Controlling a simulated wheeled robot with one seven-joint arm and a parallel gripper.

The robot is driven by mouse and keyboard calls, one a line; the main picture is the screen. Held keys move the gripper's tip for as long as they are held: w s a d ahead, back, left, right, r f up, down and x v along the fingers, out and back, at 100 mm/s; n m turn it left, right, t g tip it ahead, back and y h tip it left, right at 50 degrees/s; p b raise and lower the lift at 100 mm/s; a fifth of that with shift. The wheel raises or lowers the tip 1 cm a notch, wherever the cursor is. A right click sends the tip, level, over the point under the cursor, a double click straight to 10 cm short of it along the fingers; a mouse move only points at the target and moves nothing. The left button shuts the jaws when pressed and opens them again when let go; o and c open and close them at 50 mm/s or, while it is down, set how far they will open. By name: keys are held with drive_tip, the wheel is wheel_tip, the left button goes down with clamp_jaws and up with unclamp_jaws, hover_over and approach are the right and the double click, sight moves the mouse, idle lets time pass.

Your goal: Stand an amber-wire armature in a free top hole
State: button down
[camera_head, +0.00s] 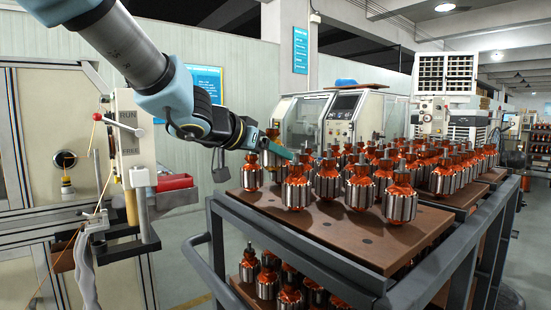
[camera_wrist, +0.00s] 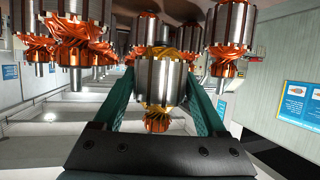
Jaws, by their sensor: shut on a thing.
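My gripper (camera_head: 281,150) reaches in from the left over the back left of the trolley's top board (camera_head: 345,231). In the wrist view its two teal fingers (camera_wrist: 161,98) are shut on an armature with amber-yellow wire (camera_wrist: 158,92) and a grey laminated core. Copper-orange armatures (camera_head: 401,203) stand upright in several rows on the top board. Dark empty holes (camera_head: 395,223) show along the board's near edge.
Copper-orange armatures stand close on both sides of the held one in the wrist view (camera_wrist: 232,40). More armatures (camera_head: 267,283) stand on the trolley's lower shelf. The grey trolley rail (camera_head: 300,262) edges the board. A winding machine (camera_head: 130,150) with a red bin (camera_head: 175,183) stands left.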

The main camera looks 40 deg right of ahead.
sight(266, 169)
drive_tip(key=shift+f+b, duration=2.1)
drive_tip(key=shift+b, duration=0.5)
drive_tip(key=shift+a+p, duration=0.2)
drive_tip(key=shift+p, duration=0.1)
drive_tip(key=shift+f+b, duration=0.75)
drive_tip(key=shift+f, duration=0.4)
drive_tip(key=shift+c, duration=1.1)
unclamp_jaws()
drive_tip(key=shift+o, duration=1.1)
drive_tip(key=shift+f, duration=0.1)
